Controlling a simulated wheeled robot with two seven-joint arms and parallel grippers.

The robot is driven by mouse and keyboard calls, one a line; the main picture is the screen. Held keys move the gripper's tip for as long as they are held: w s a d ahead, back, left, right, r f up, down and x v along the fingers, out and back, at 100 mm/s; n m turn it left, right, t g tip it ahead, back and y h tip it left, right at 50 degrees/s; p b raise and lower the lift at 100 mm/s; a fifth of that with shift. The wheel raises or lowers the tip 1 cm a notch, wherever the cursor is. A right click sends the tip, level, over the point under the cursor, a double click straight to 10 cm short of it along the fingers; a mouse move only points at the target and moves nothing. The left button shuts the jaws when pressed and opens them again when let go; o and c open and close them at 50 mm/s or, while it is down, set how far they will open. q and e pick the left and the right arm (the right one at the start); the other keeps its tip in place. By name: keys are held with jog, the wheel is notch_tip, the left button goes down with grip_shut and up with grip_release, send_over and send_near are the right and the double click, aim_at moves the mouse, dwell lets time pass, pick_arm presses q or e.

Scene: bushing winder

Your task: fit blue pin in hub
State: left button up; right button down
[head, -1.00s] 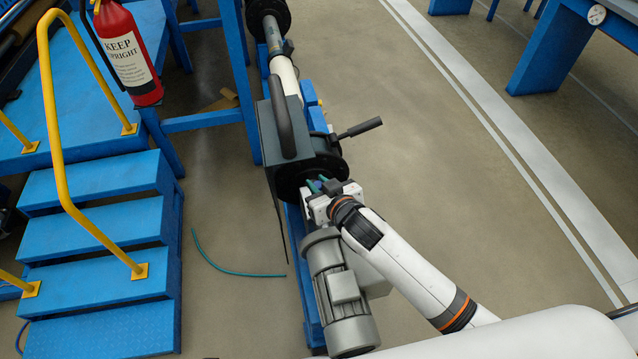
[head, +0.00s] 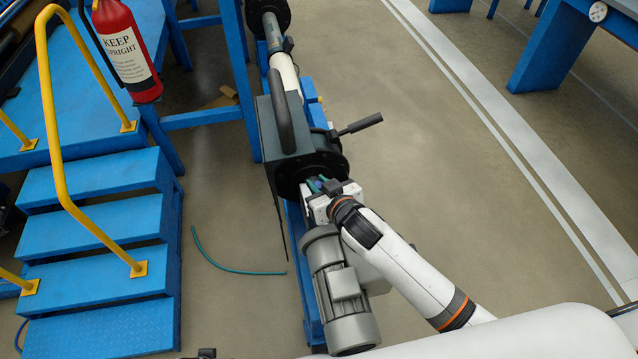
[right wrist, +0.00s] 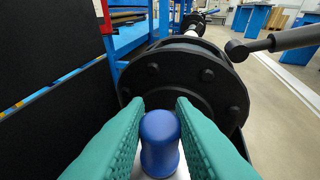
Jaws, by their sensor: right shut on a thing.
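The blue pin (right wrist: 159,143) stands between the two green finger pads of my right gripper (right wrist: 159,150) in the right wrist view. In the head view my right gripper (head: 322,187) is at the near face of the hub, and the pin is mostly hidden there. The hub (head: 308,166) is a round black flange; in the right wrist view the hub (right wrist: 205,92) has several bolt heads or holes around its face. The pin's rounded end is in front of the hub's lower part; I cannot tell whether they touch. A small dark part at the bottom edge may be my left gripper (head: 206,353).
A grey motor (head: 342,290) lies below the right gripper. A black lever (head: 360,125) sticks out right of the hub. A dark guard plate (head: 270,150) stands on its left. Blue steps (head: 95,250) with a yellow rail are at left. Open floor lies at right.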

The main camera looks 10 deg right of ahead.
jog(key=shift+f, duration=0.15)
jog(key=c, duration=1.1)
grip_release()
jog(key=shift+c, duration=0.2)
pick_arm(q)
jog(key=shift+w+r, duration=0.1)
jog(key=shift+r, duration=0.2)
pick_arm(e)
jog(key=shift+s, duration=0.1)
pick_arm(q)
jog(key=s+f+p, duration=0.2)
jog(key=s+f, duration=0.2)
jog(key=f, duration=0.2)
jog(key=shift+a, duration=0.25)
pick_arm(e)
jog(key=v, duration=1.2)
